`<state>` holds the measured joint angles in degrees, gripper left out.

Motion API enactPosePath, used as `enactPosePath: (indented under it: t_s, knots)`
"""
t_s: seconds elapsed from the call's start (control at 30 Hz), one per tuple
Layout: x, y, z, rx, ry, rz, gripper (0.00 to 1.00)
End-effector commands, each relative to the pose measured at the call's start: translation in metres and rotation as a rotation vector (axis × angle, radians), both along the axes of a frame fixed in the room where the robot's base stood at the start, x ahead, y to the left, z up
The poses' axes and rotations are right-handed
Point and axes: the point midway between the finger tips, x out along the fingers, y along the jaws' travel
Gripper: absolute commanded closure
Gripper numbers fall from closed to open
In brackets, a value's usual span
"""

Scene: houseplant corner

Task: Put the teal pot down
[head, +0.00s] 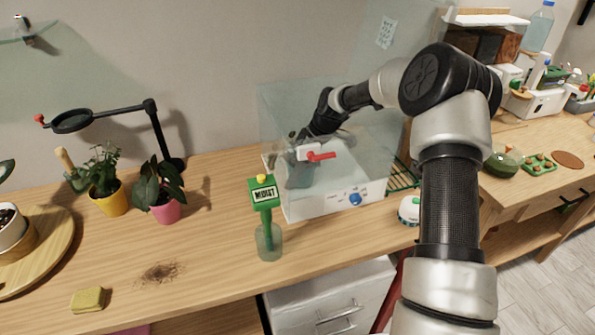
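A clear box with a white base (335,197) and a blue knob stands on the wooden bench against the wall. My gripper (299,143) points down at the box's left part, seen through its clear wall. A dull teal shape (298,174), which looks like the teal pot, is just below the fingers and low in the box. A white fitting with a red lever (317,155) on the box's front partly hides both. I cannot tell whether the fingers touch the pot or whether it rests on the base.
A yellow pot (110,201), a pink pot (166,211) and a black magnifier lamp (160,135) are to the left. A sponge (88,300) and spilled soil (162,273) lie in front.

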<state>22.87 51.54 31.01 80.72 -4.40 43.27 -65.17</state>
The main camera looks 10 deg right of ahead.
Motion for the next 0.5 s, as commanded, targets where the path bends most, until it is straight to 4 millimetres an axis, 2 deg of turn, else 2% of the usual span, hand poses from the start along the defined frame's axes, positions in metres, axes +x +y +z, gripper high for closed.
enactPosePath:
  t_s: [0.3, 0.33, 0.4, 0.5]
  knots:
    - [0.0007, 0.0001, -0.0029, 0.000, -0.002, 0.000, 0.63]
    - [0.0004, -0.0001, -0.0018, 0.000, -0.001, 0.000, 0.26]
    - [0.0003, -0.0001, -0.0017, 0.000, -0.001, 0.000, 0.15]
    - [0.0003, -0.0001, -0.0017, 0.000, -0.001, 0.000, 0.13]
